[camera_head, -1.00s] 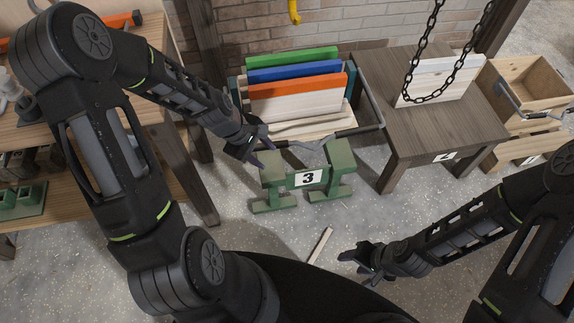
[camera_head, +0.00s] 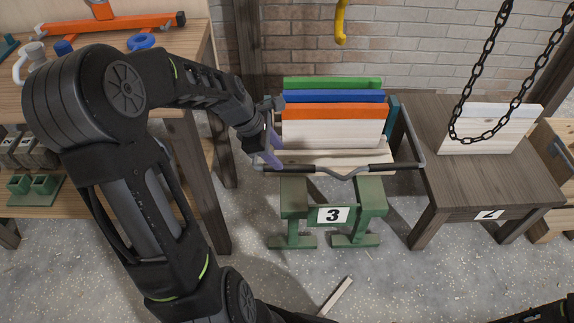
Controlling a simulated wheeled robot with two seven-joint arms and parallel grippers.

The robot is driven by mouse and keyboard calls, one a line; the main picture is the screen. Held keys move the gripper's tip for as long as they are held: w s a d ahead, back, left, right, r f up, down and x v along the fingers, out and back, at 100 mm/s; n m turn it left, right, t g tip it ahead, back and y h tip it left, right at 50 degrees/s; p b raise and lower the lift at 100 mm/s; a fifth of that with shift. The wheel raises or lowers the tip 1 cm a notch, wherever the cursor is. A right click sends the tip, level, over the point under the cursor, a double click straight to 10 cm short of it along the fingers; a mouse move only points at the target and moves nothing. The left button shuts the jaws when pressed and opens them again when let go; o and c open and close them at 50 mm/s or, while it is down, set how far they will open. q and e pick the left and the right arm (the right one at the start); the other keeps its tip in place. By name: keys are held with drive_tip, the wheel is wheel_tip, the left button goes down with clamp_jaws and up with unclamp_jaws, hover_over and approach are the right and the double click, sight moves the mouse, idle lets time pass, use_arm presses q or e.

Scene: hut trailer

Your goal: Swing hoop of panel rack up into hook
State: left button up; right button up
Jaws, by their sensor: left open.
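The panel rack holds green, blue and orange-topped panels (camera_head: 333,128) standing on edge above a green stand (camera_head: 331,190) marked 3. The rack's hoop, a grey bar with black grips (camera_head: 395,168), lies low across the front of the panels, and its right side arm (camera_head: 411,135) runs back past them. The yellow hook (camera_head: 340,22) hangs on the brick wall above, empty. My left gripper (camera_head: 270,137) is open at the panels' left edge, just above the hoop's left end; I cannot tell whether it touches the hoop. My right gripper is not visible; only a dark arm part shows at bottom right.
A wooden table (camera_head: 470,180) marked 2 stands at right, with a pale panel and a hanging chain (camera_head: 490,135). A workbench (camera_head: 190,90) with an orange tool stands at left. A wood strip (camera_head: 337,297) lies on the floor.

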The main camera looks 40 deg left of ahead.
sight(287, 166)
use_arm(q)
drive_tip(key=b+x, duration=0.2)
drive_tip(key=x, duration=0.5)
drive_tip(key=shift+c, duration=0.2)
clamp_jaws()
idle(1.1)
